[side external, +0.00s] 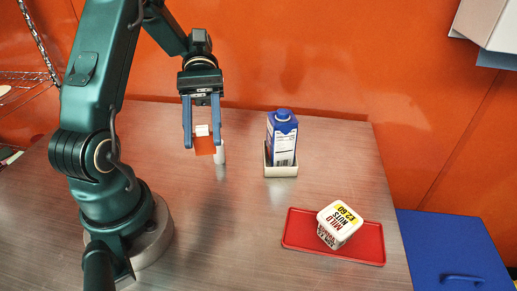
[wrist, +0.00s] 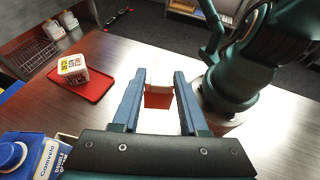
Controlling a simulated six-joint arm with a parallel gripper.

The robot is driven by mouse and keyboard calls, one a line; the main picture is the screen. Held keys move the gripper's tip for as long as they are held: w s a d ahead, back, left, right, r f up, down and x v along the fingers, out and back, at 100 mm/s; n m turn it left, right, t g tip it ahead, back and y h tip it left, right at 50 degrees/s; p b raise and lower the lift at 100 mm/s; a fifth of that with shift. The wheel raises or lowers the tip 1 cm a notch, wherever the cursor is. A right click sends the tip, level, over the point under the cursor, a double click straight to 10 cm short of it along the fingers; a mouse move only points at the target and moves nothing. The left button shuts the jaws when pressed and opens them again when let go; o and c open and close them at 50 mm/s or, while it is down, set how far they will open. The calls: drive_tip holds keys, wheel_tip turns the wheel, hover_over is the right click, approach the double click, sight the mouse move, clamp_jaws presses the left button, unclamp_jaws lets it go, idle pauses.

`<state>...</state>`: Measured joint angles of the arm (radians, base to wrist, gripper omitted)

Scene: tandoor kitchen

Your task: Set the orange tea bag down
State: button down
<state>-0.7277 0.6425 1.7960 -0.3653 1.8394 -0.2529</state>
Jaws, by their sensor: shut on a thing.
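The orange tea bag (side external: 205,147) is a small flat orange-red piece with a white part at its top. My gripper (side external: 203,142) is shut on it, with the bag between the two blue fingers, and holds it above the table. In the wrist view the tea bag (wrist: 158,101) shows between the fingertips of my gripper (wrist: 160,84), its white part on top. The bag hangs apart from the table in the side view. Its exact height above the table is hard to tell.
A blue and white carton (side external: 282,138) stands in a beige holder (side external: 281,170) to the right. A white tub (side external: 339,224) sits on a red tray (side external: 300,229) at front right. The table's middle (side external: 225,220) is clear.

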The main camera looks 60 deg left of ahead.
drive_tip(key=s+a+m+g+y, duration=0.3)
drive_tip(key=a+m+y, duration=0.4)
drive_tip(key=m+y, duration=0.2)
drive_tip(key=s+a+m+g+y, duration=0.3)
drive_tip(key=a+m+y, duration=0.3)
drive_tip(key=m+y, duration=0.3)
drive_tip(key=w+a+r+m+t+y, duration=0.4)
drive_tip(key=a+r+m+t+y, duration=0.4)
drive_tip(key=a+r+m+t, duration=0.4)
wheel_tip(320, 180, down, 12)
drive_tip(key=shift+m, duration=0.4)
drive_tip(key=shift+w+d+f, duration=0.85)
drive_tip(key=shift+w+f, duration=0.9)
drive_tip(key=shift+w, duration=0.1)
drive_tip(key=shift+w+d+f, duration=0.8)
drive_tip(key=shift+w+f, duration=1)
drive_tip(key=shift+w+d+f, duration=0.85)
drive_tip(key=shift+w+f, duration=0.9)
drive_tip(key=shift+w, duration=0.1)
drive_tip(key=shift+f, duration=0.25)
drive_tip(key=shift+f, duration=0.35)
